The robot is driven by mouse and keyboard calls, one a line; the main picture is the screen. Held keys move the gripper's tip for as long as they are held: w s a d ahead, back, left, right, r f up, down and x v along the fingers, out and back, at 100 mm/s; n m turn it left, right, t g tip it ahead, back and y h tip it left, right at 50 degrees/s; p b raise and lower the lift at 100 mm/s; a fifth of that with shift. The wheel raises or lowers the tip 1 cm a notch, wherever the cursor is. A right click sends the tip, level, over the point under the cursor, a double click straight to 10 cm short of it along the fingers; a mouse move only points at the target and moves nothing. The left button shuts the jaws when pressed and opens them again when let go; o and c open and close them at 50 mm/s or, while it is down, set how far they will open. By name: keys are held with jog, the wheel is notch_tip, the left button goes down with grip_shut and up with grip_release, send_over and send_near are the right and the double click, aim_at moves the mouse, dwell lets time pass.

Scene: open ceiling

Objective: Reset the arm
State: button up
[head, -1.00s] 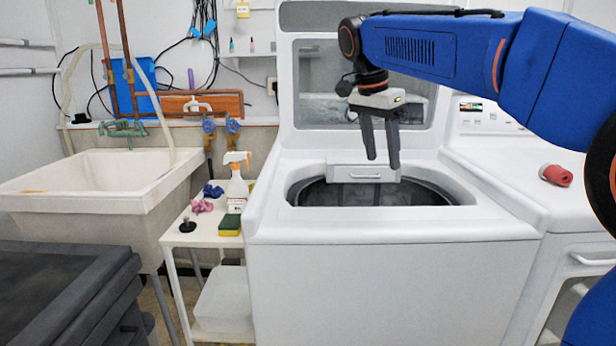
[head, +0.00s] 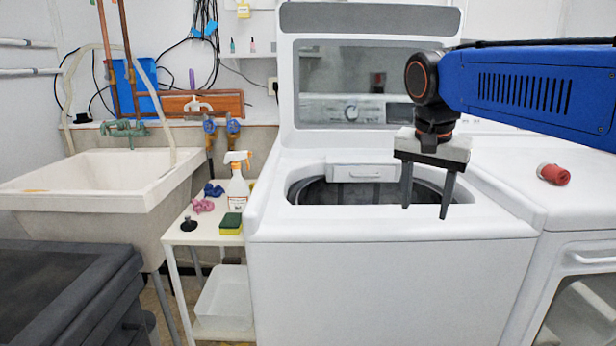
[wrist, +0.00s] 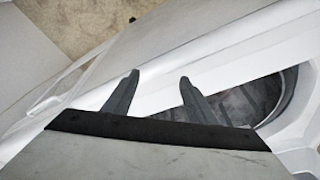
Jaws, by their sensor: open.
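My gripper (head: 425,208) is open and empty, with its two dark fingers apart and pointing down. In the head view it hangs in front of the right part of the washer's opening. The white top-loading washer (head: 390,275) stands with its lid (head: 370,55) raised, and its dark drum (head: 330,192) shows below. In the wrist view my gripper (wrist: 153,88) shows both fingers spread above the washer's white front rim, with part of the drum (wrist: 270,95) to the right.
A red object (head: 554,175) lies on the white machine at the right. A white side table (head: 205,238) holds a spray bottle (head: 237,187), a sponge (head: 231,223) and small items. A utility sink (head: 95,195) and a dark surface (head: 60,285) are at the left.

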jog(key=s+d+f+n+t, duration=0.1)
jog(key=s+d+f+n, duration=0.1)
jog(key=s+f, duration=0.7)
jog(key=s+d+f+n+t+y, duration=0.1)
jog(key=s+d+f+n, duration=0.2)
jog(key=s+f, duration=0.7)
notch_tip(320, 180, down, 2)
jog(key=shift+s+f+n, duration=0.25)
jog(key=shift+s+n, duration=0.05)
jog(key=shift+n, duration=0.8)
jog(key=shift+s, duration=0.1)
